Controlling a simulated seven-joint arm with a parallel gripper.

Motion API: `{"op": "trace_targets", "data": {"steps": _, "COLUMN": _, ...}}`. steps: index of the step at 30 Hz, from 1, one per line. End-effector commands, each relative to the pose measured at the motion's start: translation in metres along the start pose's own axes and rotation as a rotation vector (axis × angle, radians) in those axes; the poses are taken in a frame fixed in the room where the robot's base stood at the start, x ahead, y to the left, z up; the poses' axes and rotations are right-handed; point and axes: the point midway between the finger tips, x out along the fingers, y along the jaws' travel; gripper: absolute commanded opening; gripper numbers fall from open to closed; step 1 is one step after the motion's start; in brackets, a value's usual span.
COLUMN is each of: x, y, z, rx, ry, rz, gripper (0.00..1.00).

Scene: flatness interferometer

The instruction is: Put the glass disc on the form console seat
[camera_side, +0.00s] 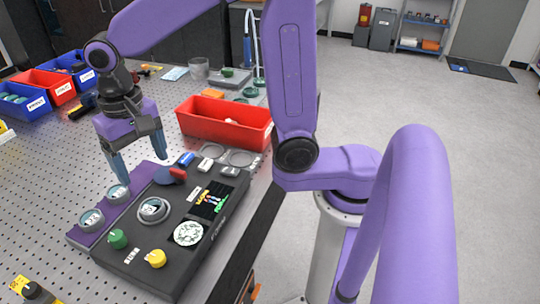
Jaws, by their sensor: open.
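The black console (212,225) lies on the perforated bench with a purple tray (82,240) along its left edge. Two round glass-like discs sit on the tray: a farther grey one (118,193) and a nearer one with a patterned face (91,219). I cannot tell which is the task's disc. A round ringed seat (152,210) is on the console; whether it holds anything is unclear. My gripper (143,168) is open, pointing down, empty. Its left fingertip appears just above the farther disc; contact cannot be told.
The console carries a green knob (117,238), a yellow knob (155,258), a round fringe display (188,233) and a lit screen (212,200). A red-handled item (170,175) lies by my right finger. A red bin (226,121) stands behind. Bare bench lies left of the tray.

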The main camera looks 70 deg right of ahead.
Motion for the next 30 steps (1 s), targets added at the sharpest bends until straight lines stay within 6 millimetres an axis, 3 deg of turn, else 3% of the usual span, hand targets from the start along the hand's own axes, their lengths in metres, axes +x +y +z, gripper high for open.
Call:
{"op": "trace_targets", "data": {"steps": 14, "x": 0.01, "y": 0.047, "z": 0.04, "rx": -0.483, "ry": 0.005, "rz": -0.007, "gripper": 0.79}}
{"op": "trace_targets", "data": {"steps": 30, "x": 0.025, "y": 0.129, "z": 0.114, "rx": -1.028, "ry": 0.012, "rz": -0.015, "gripper": 0.79}}
